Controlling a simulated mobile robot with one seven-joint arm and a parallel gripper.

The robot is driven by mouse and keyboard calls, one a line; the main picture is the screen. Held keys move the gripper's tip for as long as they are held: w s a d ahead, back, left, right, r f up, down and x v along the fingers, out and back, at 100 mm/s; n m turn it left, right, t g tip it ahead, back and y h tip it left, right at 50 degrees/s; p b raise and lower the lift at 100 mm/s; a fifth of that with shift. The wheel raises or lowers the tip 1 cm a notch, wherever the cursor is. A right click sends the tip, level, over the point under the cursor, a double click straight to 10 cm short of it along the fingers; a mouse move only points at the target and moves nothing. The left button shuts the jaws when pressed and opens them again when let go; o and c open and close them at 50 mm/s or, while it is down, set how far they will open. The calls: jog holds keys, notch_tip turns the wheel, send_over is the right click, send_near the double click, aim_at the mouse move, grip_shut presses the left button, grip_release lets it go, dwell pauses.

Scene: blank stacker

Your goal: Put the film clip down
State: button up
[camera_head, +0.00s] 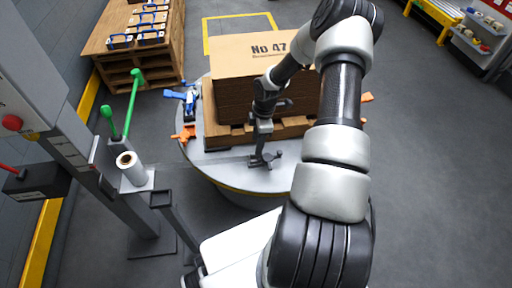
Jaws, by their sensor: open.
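My gripper (266,160) points down over the front of the grey round table, close to the near side of the pallet. Its jaws are open and I see nothing held between them. A blue clip-like piece with white parts (190,102) is at the left edge of the round table (228,166), left of the cardboard stack and apart from my gripper. It may be the film clip, but it is too small to be sure.
A cardboard stack marked "No 47" (235,72) stands on a wooden pallet (222,136). Orange pieces (185,133) sit beside it. A white roll (131,168) and green-handled levers (134,98) stand left. Several blue-marked pieces lie on a wooden crate (112,35).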

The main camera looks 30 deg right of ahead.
jog(key=r, duration=0.4)
jog(key=shift+s+d+r+p, duration=0.1)
jog(key=shift+d+r+p, duration=0.2)
jog(key=shift+p, duration=0.1)
dwell(0.7)
